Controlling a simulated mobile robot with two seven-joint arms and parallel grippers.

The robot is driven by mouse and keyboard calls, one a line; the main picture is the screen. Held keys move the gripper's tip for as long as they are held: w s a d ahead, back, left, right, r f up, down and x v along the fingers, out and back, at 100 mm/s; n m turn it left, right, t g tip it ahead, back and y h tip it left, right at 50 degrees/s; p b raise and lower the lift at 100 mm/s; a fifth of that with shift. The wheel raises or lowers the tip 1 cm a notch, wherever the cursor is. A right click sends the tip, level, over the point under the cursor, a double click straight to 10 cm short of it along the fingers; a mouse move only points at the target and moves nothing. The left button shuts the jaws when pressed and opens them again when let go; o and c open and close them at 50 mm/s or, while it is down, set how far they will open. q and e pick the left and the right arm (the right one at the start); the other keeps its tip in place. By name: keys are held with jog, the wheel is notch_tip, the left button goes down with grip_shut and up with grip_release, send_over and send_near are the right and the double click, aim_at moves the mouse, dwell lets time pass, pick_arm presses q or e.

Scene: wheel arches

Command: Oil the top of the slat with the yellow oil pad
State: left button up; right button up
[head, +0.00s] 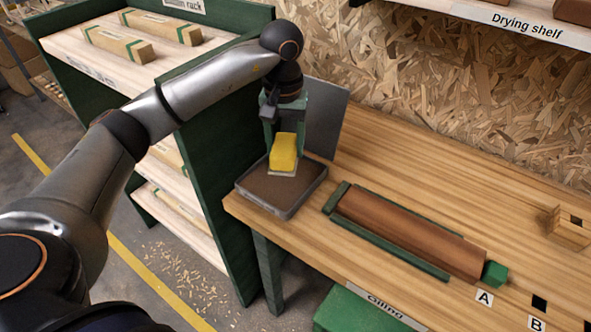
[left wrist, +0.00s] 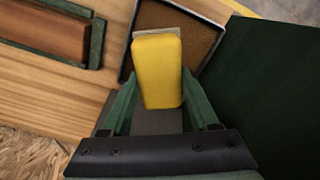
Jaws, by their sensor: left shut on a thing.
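My left gripper (head: 285,125) is shut on the yellow oil pad (head: 284,152), which has a pale underside. The pad is over a dark tray with a brown floor (head: 262,188) at the table's left end; I cannot tell whether it touches the tray floor. In the left wrist view the yellow pad (left wrist: 158,70) sits between the green fingers, with the tray (left wrist: 206,48) beyond it. The brown slat (head: 410,232) lies in a green holder (head: 395,248) on the table, to the right of the tray. My right gripper is not in view.
A green rack (head: 205,150) with wooden pieces stands left of the table. A grey upright panel (head: 325,115) is behind the tray. A slotted wooden block (head: 568,228) sits at the far right, and a drying shelf (head: 480,15) hangs above. The table behind the slat is clear.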

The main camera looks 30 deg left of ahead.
aim_at(282, 156)
pick_arm(q)
jog(key=shift+w+a+n, duration=0.3)
jog(key=shift+w+a, duration=0.15)
jog(key=shift+a, duration=0.25)
jog(key=shift+f, duration=0.1)
jog(key=shift+f+b, duration=0.5)
jog(key=shift+b, duration=0.05)
notch_tip(282, 156, down, 4)
jog(key=b, duration=0.3)
jog(key=shift+r, duration=0.2)
jog(key=shift+f+b, duration=0.3)
jog(key=shift+f, duration=0.3)
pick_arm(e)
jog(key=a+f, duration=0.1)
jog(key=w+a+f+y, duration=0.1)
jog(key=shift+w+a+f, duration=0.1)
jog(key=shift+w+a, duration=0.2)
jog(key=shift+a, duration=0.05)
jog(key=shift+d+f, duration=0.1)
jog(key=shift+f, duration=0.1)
